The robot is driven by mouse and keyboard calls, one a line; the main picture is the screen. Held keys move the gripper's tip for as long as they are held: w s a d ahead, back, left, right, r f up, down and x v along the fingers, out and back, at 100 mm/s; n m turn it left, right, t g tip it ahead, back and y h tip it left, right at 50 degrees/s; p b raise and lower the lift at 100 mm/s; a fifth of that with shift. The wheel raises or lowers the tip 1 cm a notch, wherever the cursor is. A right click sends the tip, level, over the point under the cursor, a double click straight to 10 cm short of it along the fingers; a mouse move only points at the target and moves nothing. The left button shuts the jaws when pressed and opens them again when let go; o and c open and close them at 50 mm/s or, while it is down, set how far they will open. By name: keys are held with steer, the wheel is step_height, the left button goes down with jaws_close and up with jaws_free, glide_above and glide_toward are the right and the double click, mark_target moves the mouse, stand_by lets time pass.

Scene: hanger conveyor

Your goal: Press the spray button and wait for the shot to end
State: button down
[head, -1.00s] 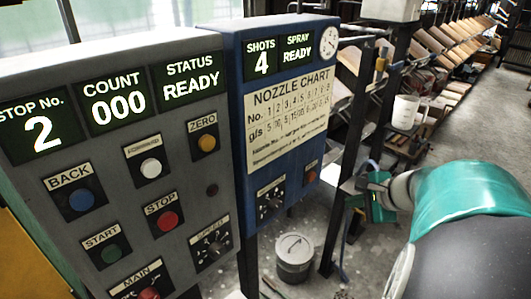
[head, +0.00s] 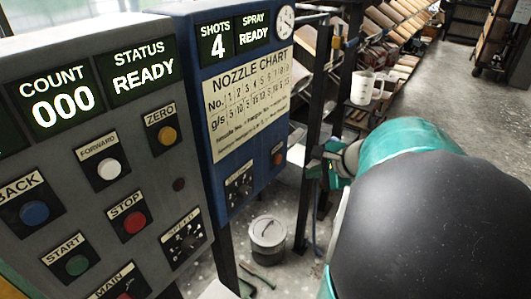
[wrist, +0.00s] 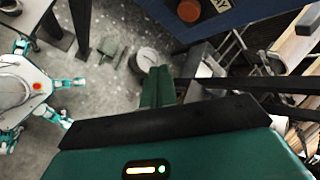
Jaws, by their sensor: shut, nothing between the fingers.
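The spray button is a round orange-red button (head: 277,158) low on the right of the blue panel (head: 205,120). It also shows large in the wrist view (wrist: 188,11) at the top edge, beside a label ending in "AY". The panel display (head: 232,39) reads SHOTS 4 and SPRAY READY. My gripper (head: 314,172) is right of the button in the head view, apart from it. In the wrist view my gripper's fingers (wrist: 157,86) are together and empty, below the button in the picture, with no contact seen.
A grey panel (head: 140,190) on the left carries several buttons and reads COUNT 000, STATUS READY. A lidded bucket (head: 268,236) stands on the floor below the blue panel. A dark post (head: 309,200) rises close to my gripper. A white bucket (head: 362,87) is behind.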

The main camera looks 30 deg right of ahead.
steer(key=w+a, duration=0.2)
steer(key=w, duration=0.4)
steer(key=shift+w+a, duration=0.15)
steer(key=shift+w, duration=0.1)
stand_by(1.8)
steer(key=shift+w, duration=0.3)
steer(key=shift+w+a, duration=0.25)
steer(key=shift+w, duration=0.2)
stand_by(0.7)
stand_by(0.3)
steer(key=shift+s+d, duration=0.3)
steer(key=shift+s, duration=0.55)
steer(key=shift+s+d, duration=0.3)
steer(key=shift+s, duration=0.5)
steer(key=shift+s+d, duration=0.25)
steer(key=shift+s, duration=0.55)
steer(key=shift+s+d, duration=0.3)
steer(key=shift+s, duration=0.5)
